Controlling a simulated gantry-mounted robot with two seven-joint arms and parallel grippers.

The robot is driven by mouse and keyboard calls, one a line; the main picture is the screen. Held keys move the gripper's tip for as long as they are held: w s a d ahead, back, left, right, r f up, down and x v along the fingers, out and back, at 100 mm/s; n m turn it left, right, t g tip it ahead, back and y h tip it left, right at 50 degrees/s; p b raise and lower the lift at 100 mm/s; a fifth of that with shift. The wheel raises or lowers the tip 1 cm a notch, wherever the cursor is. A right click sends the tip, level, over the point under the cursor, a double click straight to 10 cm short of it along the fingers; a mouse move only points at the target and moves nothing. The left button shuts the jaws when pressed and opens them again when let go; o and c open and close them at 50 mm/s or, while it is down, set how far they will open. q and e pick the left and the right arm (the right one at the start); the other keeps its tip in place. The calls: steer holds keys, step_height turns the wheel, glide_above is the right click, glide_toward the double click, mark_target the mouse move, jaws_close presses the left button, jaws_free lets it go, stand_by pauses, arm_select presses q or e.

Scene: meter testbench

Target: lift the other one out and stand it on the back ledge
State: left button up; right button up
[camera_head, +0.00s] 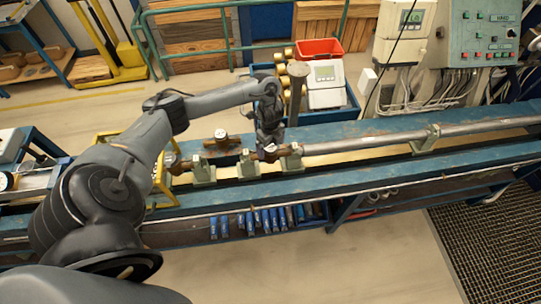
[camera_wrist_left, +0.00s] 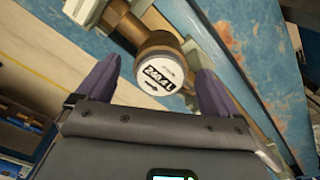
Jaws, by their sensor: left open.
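A brass water meter with a white round face (camera_wrist_left: 160,72) sits in the pipe line of the bench. In the head view this meter (camera_head: 270,152) is between two pale green pipe supports, partly hidden by my left gripper. My left gripper (camera_head: 268,138) points down over it. In the left wrist view the fingers of my left gripper (camera_wrist_left: 157,75) are apart, one on each side of the meter's face. I cannot tell whether they touch it. Another brass meter (camera_head: 221,139) stands on the blue back ledge (camera_head: 345,129), left of my gripper. My right gripper is not in view.
A grey pipe (camera_head: 365,142) runs right from the supports. A yellow frame (camera_head: 163,178) stands at the left. Behind the ledge are a red bin (camera_head: 318,48) and a white box with a display (camera_head: 325,85). The ledge right of my gripper looks clear.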

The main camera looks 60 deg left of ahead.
arm_select(q)
steer(key=shift+f, duration=1.05)
steer(key=c, duration=1.5)
steer(key=shift+r, duration=0.1)
steer(key=shift+c, duration=1)
